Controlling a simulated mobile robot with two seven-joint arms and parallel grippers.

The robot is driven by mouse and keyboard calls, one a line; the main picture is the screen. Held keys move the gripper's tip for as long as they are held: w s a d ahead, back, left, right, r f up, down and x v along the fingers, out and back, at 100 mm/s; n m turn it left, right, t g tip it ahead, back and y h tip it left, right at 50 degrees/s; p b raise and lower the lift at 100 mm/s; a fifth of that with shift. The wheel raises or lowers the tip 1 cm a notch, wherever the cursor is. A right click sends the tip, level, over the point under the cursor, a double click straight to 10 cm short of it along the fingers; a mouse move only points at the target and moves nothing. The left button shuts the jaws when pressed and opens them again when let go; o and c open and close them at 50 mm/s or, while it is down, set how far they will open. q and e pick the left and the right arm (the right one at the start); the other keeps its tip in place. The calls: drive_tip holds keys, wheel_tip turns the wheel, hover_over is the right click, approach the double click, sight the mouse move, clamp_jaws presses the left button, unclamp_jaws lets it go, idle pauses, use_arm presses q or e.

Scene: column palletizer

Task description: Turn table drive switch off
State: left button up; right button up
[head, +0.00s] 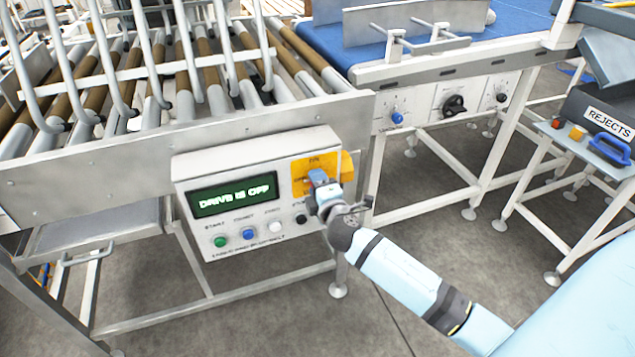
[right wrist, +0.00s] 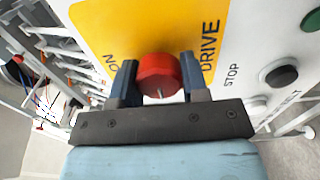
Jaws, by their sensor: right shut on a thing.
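The table drive switch (right wrist: 160,75) is a red rotary knob on a yellow plate (right wrist: 100,28) marked DRIVE in the right wrist view. My right gripper (right wrist: 158,82) has its two dark fingers on either side of the knob, shut on it. In the head view my right gripper (head: 322,184) is at the right side of the white control box (head: 260,150) and hides most of the knob. The green display (head: 234,195) on the box reads "DRIVE IS OFF". My left gripper is not in view.
Green (head: 220,242), blue (head: 249,234) and white (head: 275,227) buttons sit below the display. A black button (head: 301,219) is close to my gripper. A roller table (head: 150,130) stands behind the box. A rejects stand (head: 590,150) is at the right.

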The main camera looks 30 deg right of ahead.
drive_tip(key=o, duration=0.9)
drive_tip(key=v, duration=1.3)
drive_tip(key=shift+s+b, duration=0.3)
drive_tip(key=shift+s, duration=0.1)
drive_tip(key=shift+a+f, duration=0.1)
